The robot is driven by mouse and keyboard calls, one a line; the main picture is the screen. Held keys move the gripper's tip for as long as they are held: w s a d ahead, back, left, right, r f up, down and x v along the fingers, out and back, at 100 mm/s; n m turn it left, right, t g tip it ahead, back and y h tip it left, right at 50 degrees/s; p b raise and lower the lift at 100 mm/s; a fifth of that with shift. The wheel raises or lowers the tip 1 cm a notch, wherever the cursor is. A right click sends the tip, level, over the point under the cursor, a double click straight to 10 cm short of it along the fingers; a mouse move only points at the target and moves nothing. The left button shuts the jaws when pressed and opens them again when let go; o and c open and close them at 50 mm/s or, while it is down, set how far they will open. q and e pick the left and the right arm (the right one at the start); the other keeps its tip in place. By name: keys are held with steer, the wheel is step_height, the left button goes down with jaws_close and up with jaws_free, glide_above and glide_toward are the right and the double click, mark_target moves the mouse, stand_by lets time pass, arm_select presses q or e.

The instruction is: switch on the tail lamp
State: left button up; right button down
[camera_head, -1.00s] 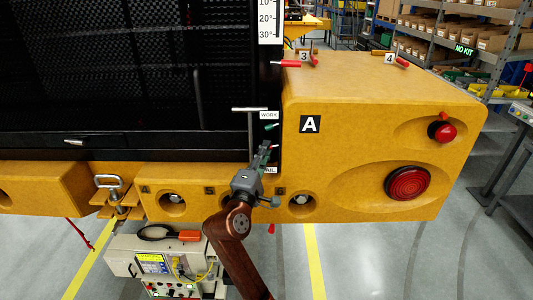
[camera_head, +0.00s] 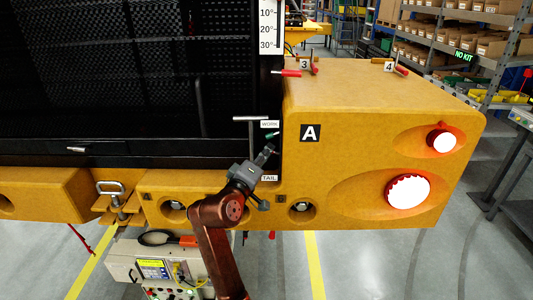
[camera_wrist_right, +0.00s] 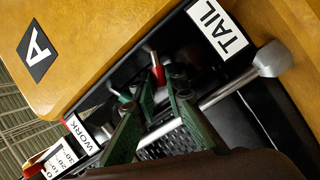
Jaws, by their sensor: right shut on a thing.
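The large round lamp (camera_head: 408,191) on the yellow carrier end glows white with a red rim. The smaller lamp (camera_head: 441,140) above it glows too. The TAIL label (camera_head: 269,178) is on the dark strip left of the yellow block and reads large in the right wrist view (camera_wrist_right: 216,27). A red-tipped switch lever (camera_wrist_right: 157,70) sits beside it, at the fingertips of my right gripper (camera_head: 268,151). My right gripper's green fingers (camera_wrist_right: 163,92) are closed together around the lever; the exact contact is partly hidden. My left gripper is out of view.
A green-tipped lever (camera_wrist_right: 123,97) sits by the WORK label (camera_wrist_right: 81,133). A metal T-handle (camera_head: 250,118) stands close to my right gripper. Red handles (camera_head: 290,73) are on top of the yellow block. A control cart (camera_head: 150,265) stands below.

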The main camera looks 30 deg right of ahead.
stand_by(0.3)
steer(key=c, duration=2)
jaws_free()
steer(key=shift+o, duration=0.2)
steer(key=v, duration=0.7)
steer(key=shift+s, duration=0.2)
steer(key=shift+a, duration=0.15)
